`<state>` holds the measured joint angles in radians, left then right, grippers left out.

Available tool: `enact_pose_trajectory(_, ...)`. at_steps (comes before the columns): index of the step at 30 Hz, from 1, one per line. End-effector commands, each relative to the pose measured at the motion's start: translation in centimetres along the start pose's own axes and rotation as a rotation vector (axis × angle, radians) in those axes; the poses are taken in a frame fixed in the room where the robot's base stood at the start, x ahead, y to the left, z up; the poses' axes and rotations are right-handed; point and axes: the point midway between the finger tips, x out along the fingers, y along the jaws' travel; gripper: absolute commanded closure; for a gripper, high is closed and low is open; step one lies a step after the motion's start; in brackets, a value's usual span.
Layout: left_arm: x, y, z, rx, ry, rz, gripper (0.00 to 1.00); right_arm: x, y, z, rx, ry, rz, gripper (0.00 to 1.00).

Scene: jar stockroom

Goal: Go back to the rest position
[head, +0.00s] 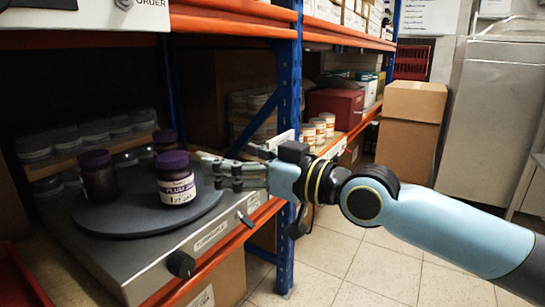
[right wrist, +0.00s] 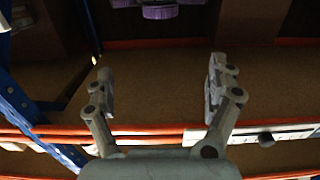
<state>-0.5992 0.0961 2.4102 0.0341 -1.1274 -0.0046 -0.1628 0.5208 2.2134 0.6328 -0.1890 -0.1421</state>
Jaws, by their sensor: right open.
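My right gripper (head: 212,172) is in the middle of the head view, its arm coming in from the right. Its fingers are spread and empty, close to the right side of a dark purple jar (head: 177,195) with a white label. In the right wrist view the gripper (right wrist: 160,85) is open with nothing between the fingers, and a purple-topped jar (right wrist: 160,11) shows at the top edge. The jar stands upright on a dark round turntable (head: 135,222). Two more dark jars stand there, one at left (head: 98,180) and one behind (head: 165,141). My left gripper is not in view.
The turntable's grey base (head: 205,237) with knobs sits on an orange-edged shelf. A blue rack post (head: 289,130) stands right behind my right gripper. White jars (head: 318,131) and a red box (head: 335,106) are on the far shelf. Cardboard boxes (head: 411,115) stand beyond; tiled floor is clear.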

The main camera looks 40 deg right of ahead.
Motion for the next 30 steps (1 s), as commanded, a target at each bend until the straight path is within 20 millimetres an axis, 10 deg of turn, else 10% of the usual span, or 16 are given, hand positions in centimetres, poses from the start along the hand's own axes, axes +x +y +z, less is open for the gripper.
enact_pose_trajectory(23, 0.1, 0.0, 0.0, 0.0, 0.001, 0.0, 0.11, -0.8, -1.2, 0.0, 0.005, -0.004, -0.012, 0.11)
enact_pose_trajectory(26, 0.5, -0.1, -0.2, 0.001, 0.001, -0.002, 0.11, -1.9, -1.8, 2.5, 0.057, -0.046, 0.012, 0.11)
enact_pose_trajectory(30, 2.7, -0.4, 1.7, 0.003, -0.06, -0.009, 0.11, -5.0, -3.0, 10.6, 0.102, -0.257, 0.07, 0.11)
